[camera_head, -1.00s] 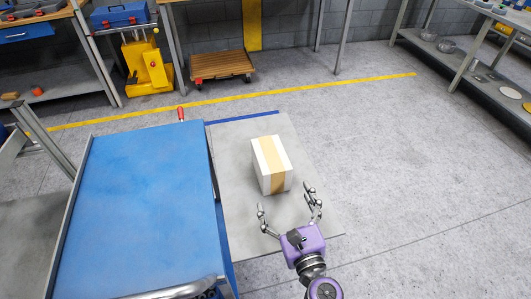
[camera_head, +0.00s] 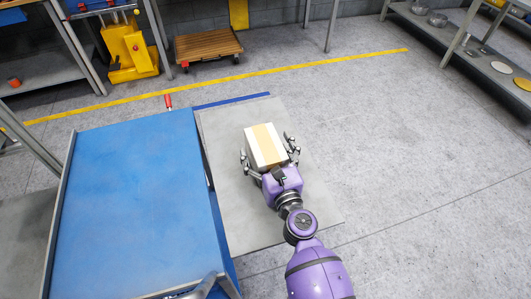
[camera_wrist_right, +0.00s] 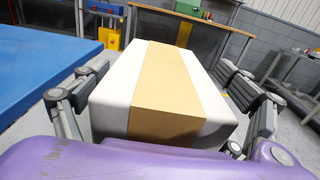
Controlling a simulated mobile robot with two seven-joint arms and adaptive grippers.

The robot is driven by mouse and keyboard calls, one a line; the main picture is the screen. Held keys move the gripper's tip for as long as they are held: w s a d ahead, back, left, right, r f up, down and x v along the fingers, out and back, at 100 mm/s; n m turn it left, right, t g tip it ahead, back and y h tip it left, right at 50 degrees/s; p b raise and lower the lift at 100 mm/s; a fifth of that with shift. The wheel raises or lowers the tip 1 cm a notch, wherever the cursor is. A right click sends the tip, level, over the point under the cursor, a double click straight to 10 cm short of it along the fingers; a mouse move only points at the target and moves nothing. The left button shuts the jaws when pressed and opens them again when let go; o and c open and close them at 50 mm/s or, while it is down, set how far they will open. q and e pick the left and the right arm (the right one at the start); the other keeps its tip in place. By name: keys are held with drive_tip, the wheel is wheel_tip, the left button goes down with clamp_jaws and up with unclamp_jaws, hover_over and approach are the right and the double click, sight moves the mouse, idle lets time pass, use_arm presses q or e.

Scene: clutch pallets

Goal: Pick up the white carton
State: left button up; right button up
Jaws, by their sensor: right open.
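The white carton (camera_head: 266,147), with a tan tape band over its top and front, stands on the grey surface to the right of the blue surface. My right gripper (camera_head: 269,162) is open around the carton's near part, with one finger on each side. In the right wrist view the carton (camera_wrist_right: 118,104) lies between the two fingers (camera_wrist_right: 168,105). A small gap seems to show at the left finger; contact on the right side cannot be told. The carton's underside is hidden. My left gripper is not in view.
A blue-topped table (camera_head: 135,190) stands close on the left of the grey surface (camera_head: 235,220). A wooden dolly (camera_head: 207,47) and a yellow stand (camera_head: 130,52) are at the back. Shelving with bowls (camera_head: 437,20) is at the back right. Open floor lies to the right.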

drive_tip(key=shift+c, duration=0.5)
drive_tip(key=c, duration=1.3)
drive_tip(key=shift+r, duration=0.15)
